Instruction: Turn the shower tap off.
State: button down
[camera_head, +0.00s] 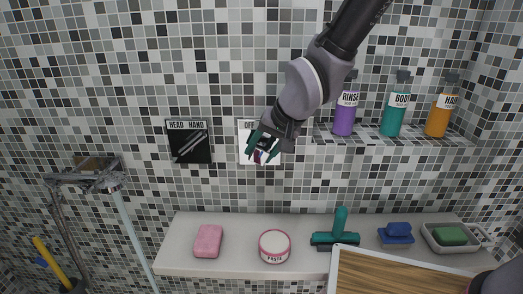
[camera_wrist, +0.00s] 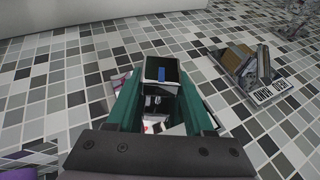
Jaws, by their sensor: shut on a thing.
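A white wall plate (camera_head: 244,155) with a label that begins "OFF" is on the mosaic wall, left of centre in the head view. My gripper (camera_head: 264,149) reaches down to it from the upper right and covers much of the plate and label. Its green fingers are shut on the shower tap's handle at this plate. In the wrist view, my gripper (camera_wrist: 160,92) has a small dark piece with a blue mark (camera_wrist: 162,74) between its fingers. The fingers hide most of the handle, so its exact angle cannot be told.
A black "HEAD HAND" plate (camera_head: 188,142) with a lever is left of the tap. A ledge below holds pink soap (camera_head: 208,241), a round tin (camera_head: 274,246) and a teal squeegee (camera_head: 336,232). A niche at right holds a purple bottle (camera_head: 345,115) and others. Pipes (camera_head: 85,182) stand left.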

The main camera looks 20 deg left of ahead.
jog(key=shift+s+f+h, duration=0.15)
jog(key=shift+f+h, duration=0.05)
jog(key=shift+h, duration=0.5)
jog(key=shift+n+h, duration=0.3)
jog(key=shift+h, duration=0.3)
jog(key=shift+a+r+t+h, duration=0.1)
jog(key=shift+a+t+h, duration=0.05)
jog(key=shift+t+h, duration=0.25)
jog(key=shift+r+n+h, duration=0.15)
jog(key=shift+n+h, duration=0.15)
jog(key=shift+h, duration=0.5)
jog(key=shift+c, duration=1.4)
grip_release()
jog(key=a+v, duration=0.1)
jog(key=v, duration=0.9)
jog(key=shift+s+d+r, duration=0.3)
jog(key=shift+d+r, duration=0.05)
jog(key=shift+d, duration=0.1)
